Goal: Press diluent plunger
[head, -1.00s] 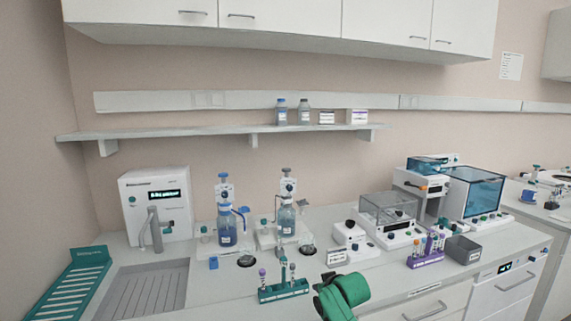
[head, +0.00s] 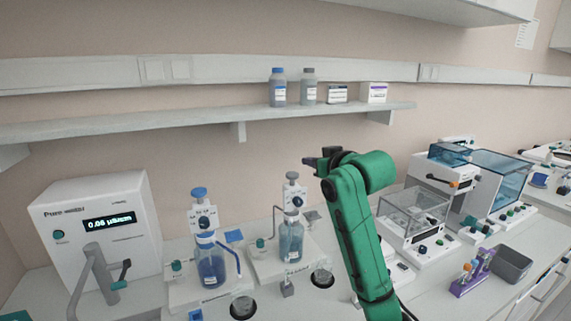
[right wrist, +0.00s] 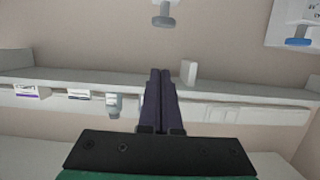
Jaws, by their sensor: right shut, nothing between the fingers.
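Two bottle-top dispensers stand on the bench in the head view; I cannot read which is the diluent one. The left one has a blue plunger knob (head: 199,192) over a blue-filled bottle (head: 210,266). The right one has a grey plunger knob (head: 292,175) over a paler bottle (head: 291,243). My right gripper (head: 306,162) is shut and empty, pointing left, just above and right of the grey knob in the picture. In the right wrist view its fingers (right wrist: 160,74) are apart from the grey knob (right wrist: 163,21); the blue knob (right wrist: 298,42) is off to the side. My left gripper is out of view.
A wall shelf (head: 200,122) with bottles and small boxes runs behind my right arm. A white device with a display (head: 108,222) stands at left. A balance with a clear cover (head: 413,210) and a purple tube rack (head: 472,275) are at right.

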